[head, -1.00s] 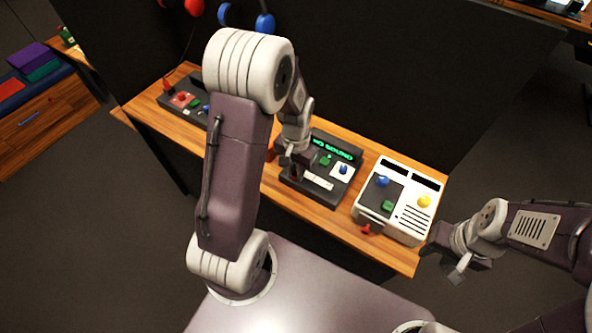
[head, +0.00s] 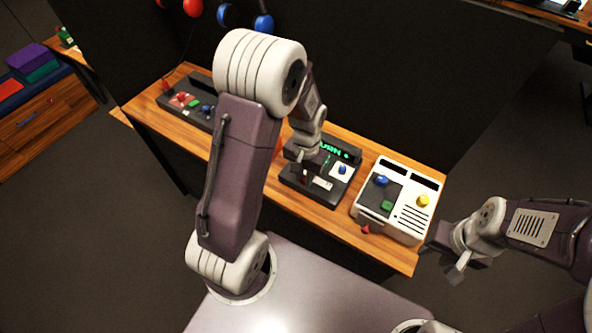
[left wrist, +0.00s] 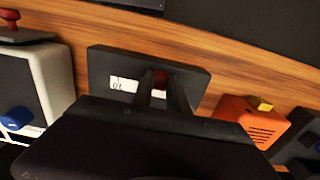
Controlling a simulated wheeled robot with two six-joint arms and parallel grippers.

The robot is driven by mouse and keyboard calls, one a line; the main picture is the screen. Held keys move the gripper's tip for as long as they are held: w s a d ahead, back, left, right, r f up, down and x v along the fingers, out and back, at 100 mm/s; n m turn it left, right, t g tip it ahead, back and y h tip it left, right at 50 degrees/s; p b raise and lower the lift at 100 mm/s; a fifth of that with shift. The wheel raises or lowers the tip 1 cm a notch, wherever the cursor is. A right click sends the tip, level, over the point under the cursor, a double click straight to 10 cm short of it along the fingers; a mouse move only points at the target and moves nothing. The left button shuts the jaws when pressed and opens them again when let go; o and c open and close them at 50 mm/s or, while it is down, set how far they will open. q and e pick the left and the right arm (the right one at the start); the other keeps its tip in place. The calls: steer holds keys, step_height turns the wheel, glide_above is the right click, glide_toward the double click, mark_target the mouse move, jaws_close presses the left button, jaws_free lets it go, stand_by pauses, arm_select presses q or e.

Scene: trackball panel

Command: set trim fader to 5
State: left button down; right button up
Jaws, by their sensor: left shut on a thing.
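The dark middle panel (head: 338,193) has a green-lit display (head: 343,152), partly hidden by my left arm, a blue knob on a white patch (head: 342,169) and a white label strip (head: 322,183). My left gripper (head: 302,172) is over the panel's left part. In the left wrist view its two fingers (left wrist: 160,90) are shut around a small dark red knob (left wrist: 160,77), apparently the fader knob, beside the label strip (left wrist: 124,85). The fader's scale is too small to read. My right gripper (head: 450,262) hangs off the bench's right end, away from the panel; its jaws are unclear.
A white box (head: 402,200) with blue, green and yellow controls stands right of the panel. Another dark panel (head: 188,103) sits at the left of the wooden bench (head: 285,208). An orange box (left wrist: 250,121) shows in the left wrist view. A black partition rises behind.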

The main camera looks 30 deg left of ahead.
arm_select(q)
steer(key=shift+d, duration=0.9)
steer(key=c, duration=1.3)
jaws_free()
step_height(320, 180, up, 9)
steer(key=shift+r+p, duration=0.1)
steer(key=shift+p, duration=0.55)
